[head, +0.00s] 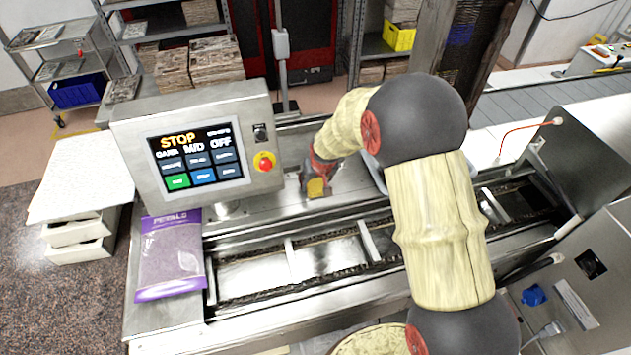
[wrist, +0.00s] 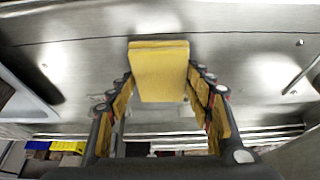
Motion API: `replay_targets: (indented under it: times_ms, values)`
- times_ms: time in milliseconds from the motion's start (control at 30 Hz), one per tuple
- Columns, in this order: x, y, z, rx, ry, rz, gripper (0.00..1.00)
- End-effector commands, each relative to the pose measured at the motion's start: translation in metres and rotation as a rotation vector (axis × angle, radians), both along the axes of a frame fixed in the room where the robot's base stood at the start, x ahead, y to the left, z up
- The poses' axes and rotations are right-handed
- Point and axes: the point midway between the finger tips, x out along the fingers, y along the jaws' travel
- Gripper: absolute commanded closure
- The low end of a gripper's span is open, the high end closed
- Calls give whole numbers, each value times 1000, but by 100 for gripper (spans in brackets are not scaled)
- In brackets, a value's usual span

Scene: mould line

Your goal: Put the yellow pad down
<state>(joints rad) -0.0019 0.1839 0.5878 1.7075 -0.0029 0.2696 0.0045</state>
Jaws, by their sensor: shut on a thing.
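The yellow pad (wrist: 160,72) is a flat block held between the fingers of my gripper (wrist: 163,85) in the wrist view. In the head view the pad (head: 316,187) is a small yellow patch at the end of my gripper (head: 317,180). The gripper is low over the steel deck (head: 285,195) behind the conveyor channel. Whether the pad touches the deck I cannot tell. My arm hides part of the deck to the right.
A control panel (head: 195,145) with a screen and a red button stands left of my gripper. A purple bag (head: 170,255) lies at the deck's left end. A grey tray (head: 374,172) is partly hidden behind my arm. The conveyor channel (head: 330,250) runs in front.

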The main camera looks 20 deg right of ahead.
Motion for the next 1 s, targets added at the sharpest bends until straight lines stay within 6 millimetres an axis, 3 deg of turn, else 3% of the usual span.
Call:
replay_targets:
  times_ms: [67, 100, 367, 833, 1000]
  values:
    - [0, 0, -4, 0, 0, 0, 69]
    - [0, 0, -3, 0, 0, 0, 47]
    - [0, 0, -2, 0, 0, 0, 32]
    - [-1, 0, 1, 0, 2, 0, 31]
    - [-9, -1, 27, 0, -6, 0, 31]
